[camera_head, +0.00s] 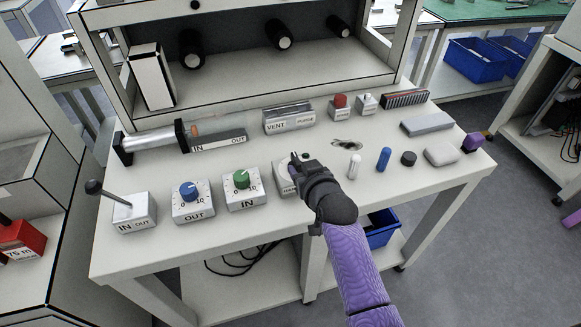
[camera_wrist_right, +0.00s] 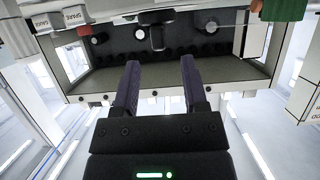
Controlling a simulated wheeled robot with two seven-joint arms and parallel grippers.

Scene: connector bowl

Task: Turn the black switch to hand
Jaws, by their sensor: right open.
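The box of the black switch (camera_head: 287,190) stands on the white table, right of the green-knob box, with part of a label reading "HAN". My right gripper (camera_head: 297,160) is over this box and hides most of its top, so the switch's setting cannot be read. In the right wrist view my right gripper (camera_wrist_right: 160,64) has its two purple fingers apart with nothing between them. A dark upright shape shows beyond the fingertips at the top middle there; I cannot tell for sure that it is the switch. My left gripper is not in view.
Left of the switch are the green knob (camera_head: 241,179), the blue knob (camera_head: 188,190) and a lever box (camera_head: 134,213). To the right lie a white cylinder (camera_head: 354,167), a blue cylinder (camera_head: 383,159) and a grey block (camera_head: 440,156). A vent box (camera_head: 289,119) stands behind.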

